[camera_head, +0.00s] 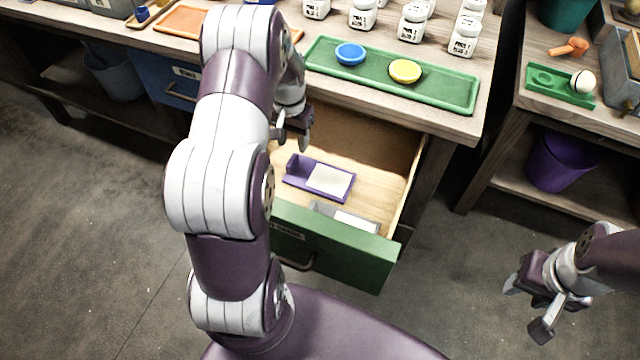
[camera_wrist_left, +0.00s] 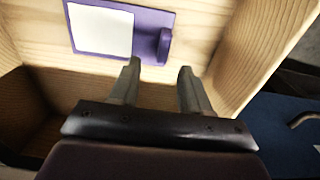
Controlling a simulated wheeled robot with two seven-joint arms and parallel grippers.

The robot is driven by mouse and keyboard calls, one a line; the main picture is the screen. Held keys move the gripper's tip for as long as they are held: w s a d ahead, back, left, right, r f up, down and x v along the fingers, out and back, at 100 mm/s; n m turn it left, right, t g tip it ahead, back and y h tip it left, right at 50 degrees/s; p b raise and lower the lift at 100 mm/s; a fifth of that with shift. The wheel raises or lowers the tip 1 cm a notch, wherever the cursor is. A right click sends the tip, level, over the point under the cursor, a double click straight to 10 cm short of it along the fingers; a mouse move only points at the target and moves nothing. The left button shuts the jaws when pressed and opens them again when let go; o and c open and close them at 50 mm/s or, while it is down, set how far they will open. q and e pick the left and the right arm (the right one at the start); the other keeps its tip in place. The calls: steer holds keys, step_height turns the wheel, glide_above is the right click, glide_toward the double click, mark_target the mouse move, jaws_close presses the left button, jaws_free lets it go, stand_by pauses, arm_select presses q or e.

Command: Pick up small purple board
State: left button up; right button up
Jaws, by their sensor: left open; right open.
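The small purple board (camera_head: 294,181) lies on the floor of the open drawer, with a cream sheet on it and a raised purple block at one end. In the left wrist view the board (camera_wrist_left: 151,20) is just beyond the fingertips, its raised block between the two fingers' directions. My left gripper (camera_head: 293,136) is open and empty above the back left part of the drawer. It also shows in the left wrist view (camera_wrist_left: 158,70). My right gripper (camera_head: 525,306) is open and empty, over the floor at the lower right, far from the drawer.
The green-fronted drawer (camera_head: 333,253) is pulled out; its wooden walls surround the board. A grey and white item (camera_head: 355,221) lies nearer its front. Above, the tabletop holds a green tray (camera_head: 443,91) with blue and yellow dishes and several white jars. A purple bin (camera_head: 561,162) stands right.

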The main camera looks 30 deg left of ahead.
mark_target(292, 159)
arm_select(q)
step_height(292, 159, down, 3)
steer(key=shift+a+f, duration=0.1)
steer(key=f+b, duration=0.1)
steer(key=f, duration=0.1)
steer(key=f+b, duration=0.1)
steer(key=f, duration=0.1)
steer(key=shift+s+a+f, duration=0.1)
steer(key=shift+a+f, duration=0.1)
steer(key=shift+f, duration=0.45)
steer(key=shift+r, duration=0.1)
steer(key=shift+c, duration=0.3)
jaws_close()
